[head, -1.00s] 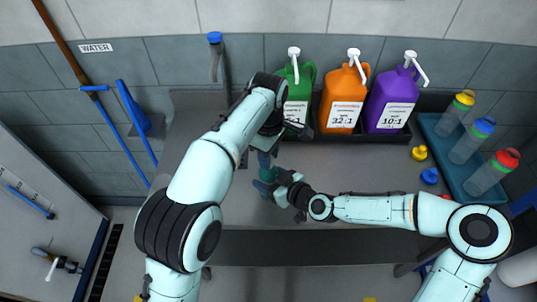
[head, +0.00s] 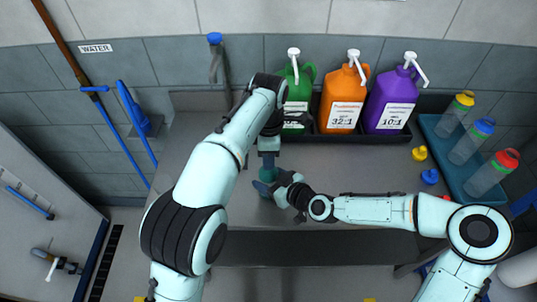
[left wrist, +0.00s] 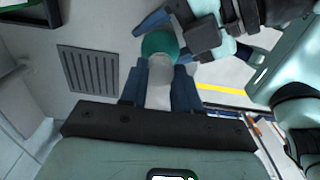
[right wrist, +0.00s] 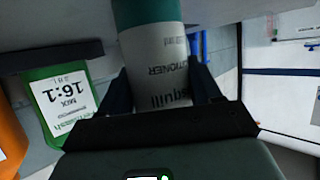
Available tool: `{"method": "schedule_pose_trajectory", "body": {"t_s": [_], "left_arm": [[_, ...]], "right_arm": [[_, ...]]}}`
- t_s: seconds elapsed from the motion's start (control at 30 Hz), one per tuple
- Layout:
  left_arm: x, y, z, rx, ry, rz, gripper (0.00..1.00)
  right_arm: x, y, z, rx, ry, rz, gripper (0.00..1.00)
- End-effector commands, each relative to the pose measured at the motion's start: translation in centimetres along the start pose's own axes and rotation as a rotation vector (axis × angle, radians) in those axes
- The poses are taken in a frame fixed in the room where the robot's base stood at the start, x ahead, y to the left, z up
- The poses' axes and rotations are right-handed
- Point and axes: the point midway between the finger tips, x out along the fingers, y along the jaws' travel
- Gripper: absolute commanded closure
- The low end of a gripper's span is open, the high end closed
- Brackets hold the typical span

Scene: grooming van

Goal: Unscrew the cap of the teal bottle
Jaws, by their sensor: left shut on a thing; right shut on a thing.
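The teal bottle (head: 268,174) is held between my two grippers over the grey worktop, its lower part partly hidden by my right gripper. In the right wrist view its teal body (right wrist: 147,12) and white text label show between the right fingers. My right gripper (head: 266,188) is shut on the bottle from the side. My left gripper (head: 268,158) comes from above and is shut on the pale cap (left wrist: 159,88). In the left wrist view the teal shoulder (left wrist: 160,45) shows just beyond the cap. I cannot tell whether the bottle touches the worktop.
Green (head: 300,88), orange (head: 343,95) and purple (head: 391,98) pump jugs stand in a black tray at the back. A blue tray (head: 446,153) with clear bottles is on the right. Yellow (head: 419,153) and blue (head: 430,176) small items lie before it. The grey worktop (head: 345,170) is clear mid-right.

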Motion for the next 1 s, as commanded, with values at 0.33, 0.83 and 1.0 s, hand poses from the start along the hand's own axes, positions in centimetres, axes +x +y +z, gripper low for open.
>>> {"method": "schedule_pose_trajectory", "body": {"t_s": [0.33, 0.83, 1.0], "left_arm": [[-1.1, 0.0, 0.0, 0.001, 0.000, 0.001, 1.00], [-2.1, 0.0, 0.0, 0.001, 0.000, 0.000, 1.00], [-2.3, 0.0, 0.0, 0.001, 0.000, 0.001, 1.00]], "right_arm": [[0.0, 0.0, -0.1, -0.001, 0.001, 0.000, 1.00], [0.0, 0.0, -0.1, -0.001, 0.001, 0.000, 1.00], [0.0, 0.0, -0.1, -0.001, 0.001, 0.000, 1.00]]}}
